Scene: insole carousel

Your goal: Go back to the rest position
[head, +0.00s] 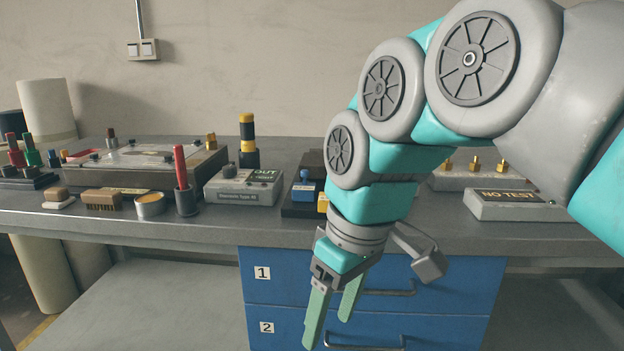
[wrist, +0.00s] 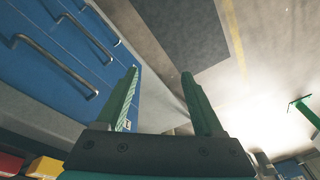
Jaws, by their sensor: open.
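My gripper (head: 332,322) hangs at the end of my teal and grey arm, in front of the workbench in the head view. Its two green fingers are apart and point down, with nothing between them. They are in front of the blue drawer cabinet (head: 262,318), below the level of the bench top. My arm hides part of the bench's right half.
The grey workbench (head: 140,228) carries a grey OUT box (head: 243,187), a red-handled tool in a dark holder (head: 187,201), a round tin (head: 150,206), a brush (head: 102,199) and a NO TEST box (head: 515,205). Drawer handles (head: 365,342) stick out near my fingers.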

